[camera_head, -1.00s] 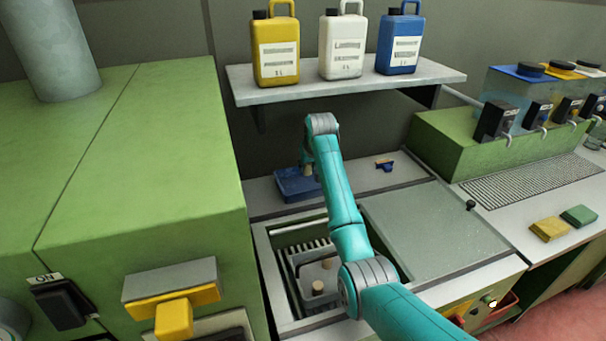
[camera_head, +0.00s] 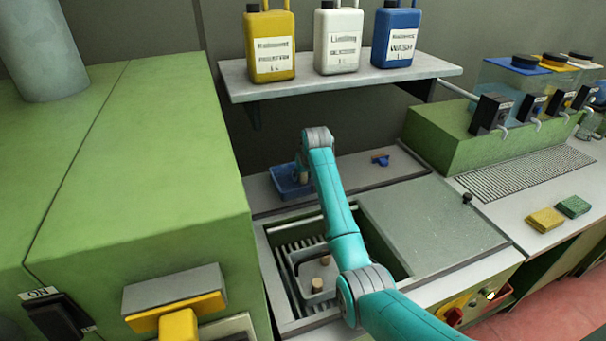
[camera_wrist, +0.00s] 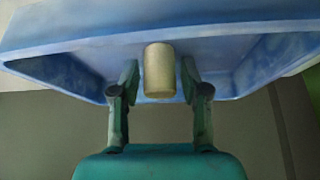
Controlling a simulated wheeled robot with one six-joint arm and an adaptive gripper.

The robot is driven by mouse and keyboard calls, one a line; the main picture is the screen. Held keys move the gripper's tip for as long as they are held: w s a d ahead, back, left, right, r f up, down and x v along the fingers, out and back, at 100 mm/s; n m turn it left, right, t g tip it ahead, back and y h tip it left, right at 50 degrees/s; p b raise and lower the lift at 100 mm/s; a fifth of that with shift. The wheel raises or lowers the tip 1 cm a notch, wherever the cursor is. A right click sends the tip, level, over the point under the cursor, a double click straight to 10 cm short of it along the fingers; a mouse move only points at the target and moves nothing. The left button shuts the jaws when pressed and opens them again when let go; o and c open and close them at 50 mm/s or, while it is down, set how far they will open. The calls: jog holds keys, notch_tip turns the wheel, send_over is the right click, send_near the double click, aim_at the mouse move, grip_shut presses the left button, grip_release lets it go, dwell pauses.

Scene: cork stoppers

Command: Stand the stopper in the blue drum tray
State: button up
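The blue drum tray (camera_head: 283,187) sits on the grey counter behind the open basin, and its blue wall fills the top of the wrist view (camera_wrist: 60,40). A tan cork stopper (camera_wrist: 159,72) is between the two fingers of my gripper (camera_wrist: 160,78), inside or over the tray. A narrow gap shows on each side of the stopper, so the fingers look open around it. In the head view the stopper (camera_head: 304,179) appears upright under my gripper at the tray's right side. Whether its base touches the tray floor is unclear.
An open basin (camera_head: 285,310) in front holds a grey rack with cork stoppers (camera_head: 317,285). A flat grey lid (camera_head: 425,230) lies right of it. A small blue item (camera_head: 380,159) lies behind. A shelf with jugs (camera_head: 340,82) hangs above the tray.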

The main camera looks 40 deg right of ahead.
jog(key=shift+r, duration=0.1)
jog(key=v, duration=1.2)
dwell(0.5)
